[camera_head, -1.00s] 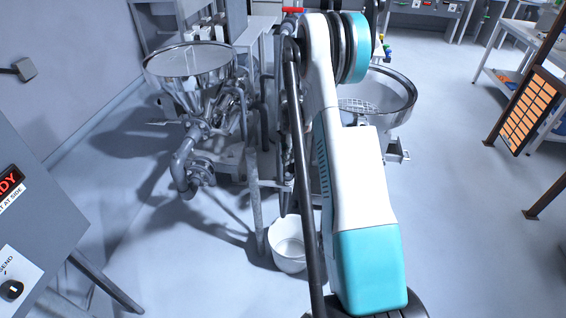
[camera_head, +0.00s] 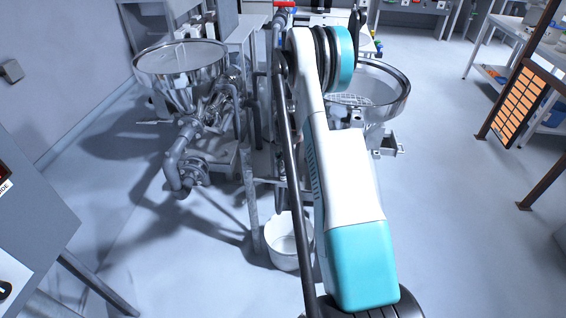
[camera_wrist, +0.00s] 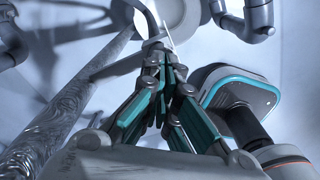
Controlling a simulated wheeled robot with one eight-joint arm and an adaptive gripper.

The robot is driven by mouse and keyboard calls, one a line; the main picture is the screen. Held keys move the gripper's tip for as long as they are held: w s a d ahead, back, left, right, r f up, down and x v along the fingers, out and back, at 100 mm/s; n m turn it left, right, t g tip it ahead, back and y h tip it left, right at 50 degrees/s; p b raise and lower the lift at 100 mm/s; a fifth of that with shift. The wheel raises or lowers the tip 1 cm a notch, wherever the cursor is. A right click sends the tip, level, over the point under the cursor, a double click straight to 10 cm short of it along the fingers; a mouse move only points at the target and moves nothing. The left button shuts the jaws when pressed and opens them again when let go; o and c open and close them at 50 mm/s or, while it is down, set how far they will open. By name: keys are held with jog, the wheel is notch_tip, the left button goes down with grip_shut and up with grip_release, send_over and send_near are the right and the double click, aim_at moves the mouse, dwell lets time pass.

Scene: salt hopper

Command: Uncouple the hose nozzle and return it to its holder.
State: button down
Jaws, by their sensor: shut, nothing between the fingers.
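My gripper (camera_wrist: 168,75) shows in the wrist view with its teal-padded fingers closed together and nothing held between them. In the head view my own arm hides it. A grey braided hose or pipe (camera_wrist: 62,118) runs diagonally along the left of the wrist view, beside the fingers and apart from them. I cannot make out the hose nozzle, its coupling or its holder for certain. A steel hopper (camera_head: 182,68) stands at the left of the head view, with grey pipework (camera_head: 180,160) below it. A second hopper (camera_head: 385,100) with a grate stands behind my arm.
A white bucket (camera_head: 283,240) stands on the floor beside a metal post (camera_head: 250,195). A grey control cabinet (camera_head: 40,215) is at the left front. An orange-panelled frame (camera_head: 520,100) and a shelf table stand at the right. The floor between is clear.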

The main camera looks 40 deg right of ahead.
dwell(0.4)
jog(key=shift+r+p, duration=0.65)
jog(key=shift+r, duration=0.85)
notch_tip(320, 180, up, 12)
jog(key=shift+f, duration=0.15)
dwell(0.3)
